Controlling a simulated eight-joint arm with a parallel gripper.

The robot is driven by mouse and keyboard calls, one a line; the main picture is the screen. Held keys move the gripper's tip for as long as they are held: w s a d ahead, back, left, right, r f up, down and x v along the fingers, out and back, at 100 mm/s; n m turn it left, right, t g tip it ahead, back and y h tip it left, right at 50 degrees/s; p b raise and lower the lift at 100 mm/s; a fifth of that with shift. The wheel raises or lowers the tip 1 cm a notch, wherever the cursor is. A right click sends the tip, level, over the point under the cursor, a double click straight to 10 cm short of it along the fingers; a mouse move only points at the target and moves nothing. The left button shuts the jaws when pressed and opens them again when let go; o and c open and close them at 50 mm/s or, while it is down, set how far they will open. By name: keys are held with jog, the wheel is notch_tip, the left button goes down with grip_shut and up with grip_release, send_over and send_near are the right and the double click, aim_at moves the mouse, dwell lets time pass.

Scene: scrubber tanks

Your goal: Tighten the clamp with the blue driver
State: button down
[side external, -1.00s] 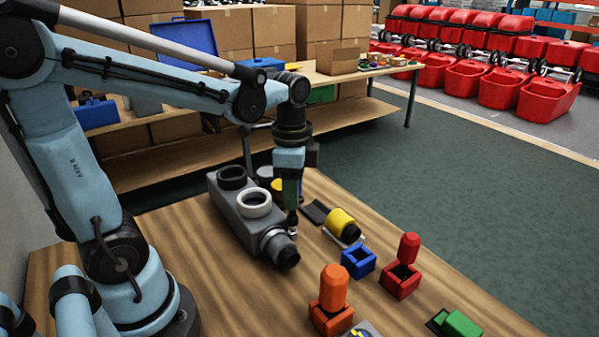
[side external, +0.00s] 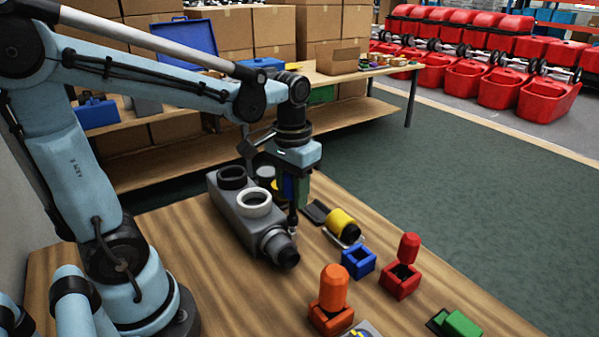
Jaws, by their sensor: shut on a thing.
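The grey scrubber tank (side external: 232,207) lies on the wooden table, with black and white ring openings on top and a black-capped outlet (side external: 287,254) at its near end. The clamp (side external: 268,238) seems to be the light metal band at that outlet's neck; its screw is too small to make out. My gripper (side external: 291,188) is shut on the blue driver (side external: 288,187), whose handle is partly hidden by the fingers. The driver is upright, its dark shaft pointing down beside the neck. Its tip is at or very near the clamp; I cannot tell whether it touches.
An empty blue holder (side external: 358,262) stands to the right. Red (side external: 409,249) and orange (side external: 334,288) drivers stand in matching holders. A yellow-handled tool (side external: 342,222) lies near the tank. A green block (side external: 459,324) sits at the front right. Behind is a shelf bench (side external: 345,75).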

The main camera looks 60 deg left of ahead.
jog(key=n, duration=0.6)
jog(key=shift+n, duration=0.3)
jog(key=n, duration=0.5)
jog(key=shift+n, duration=0.3)
jog(key=n, duration=0.8)
jog(key=shift+n, duration=0.4)
jog(key=shift+f, duration=0.95)
jog(key=m, duration=1)
jog(key=shift+m, duration=0.3)
